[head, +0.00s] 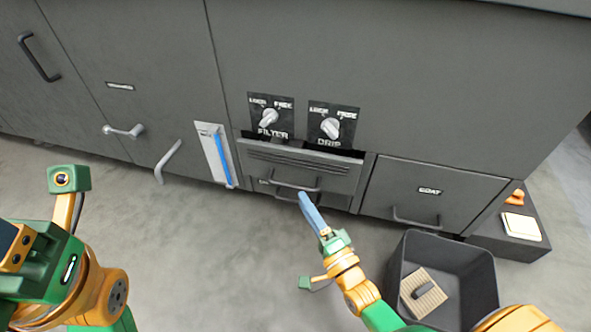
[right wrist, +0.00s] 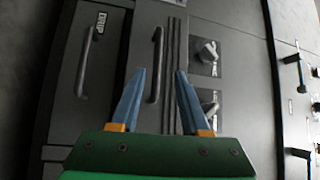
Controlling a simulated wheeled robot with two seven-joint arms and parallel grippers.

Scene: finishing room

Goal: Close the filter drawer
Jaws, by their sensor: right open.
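The filter drawer (head: 300,168) is the upper grey drawer under the FILTER and DRIP knobs. It stands pulled out, with a dark gap at its top edge. Its bar handle (head: 290,187) also shows in the right wrist view (right wrist: 157,65). My right gripper (head: 308,205) is just in front of and below the handle, and its blue fingers are spread with nothing between them in the right wrist view (right wrist: 160,85). I cannot tell whether a finger touches the drawer. My left arm is at the lower left; its fingers are mostly out of frame.
The filter knob (head: 267,119) and drip knob (head: 331,128) sit above the drawer. A drawer labelled DRIP (right wrist: 80,70) is below it, and a COAT drawer (head: 430,190) is to the right. A dark open bin (head: 475,275) with a tan block stands on the floor at right.

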